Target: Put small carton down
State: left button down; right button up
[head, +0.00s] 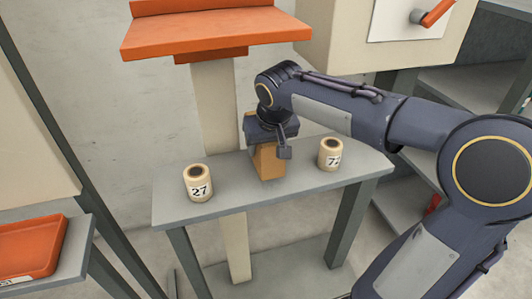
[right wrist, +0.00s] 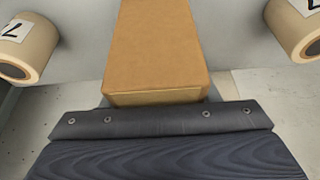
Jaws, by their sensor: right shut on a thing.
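The small carton (head: 267,163) is a plain brown box on or just above the grey table, between two cream rolls; I cannot tell whether its base touches the top. My right gripper (head: 270,140) comes down on it from above and is shut on its upper part. The gripper hides the carton's top in the head view. In the right wrist view the carton (right wrist: 160,50) fills the upper middle, beyond the dark gripper body (right wrist: 160,125). My left gripper is not in view.
The grey table (head: 225,206) holds a roll marked 27 (head: 198,183) at left and another numbered roll (head: 330,153) at right. An orange-topped post (head: 215,35) stands behind. An orange tray (head: 30,247) lies on a shelf at far left. The table front is clear.

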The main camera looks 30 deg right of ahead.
jog(key=shift+s+x, duration=0.2)
jog(key=shift+x, duration=0.65)
jog(key=shift+s+x, duration=0.15)
jog(key=shift+x, duration=0.7)
jog(key=shift+a+f, duration=0.1)
jog(key=shift+f, duration=0.1)
jog(key=shift+f+b, duration=0.15)
jog(key=shift+b, duration=0.2)
jog(key=o, duration=1.2)
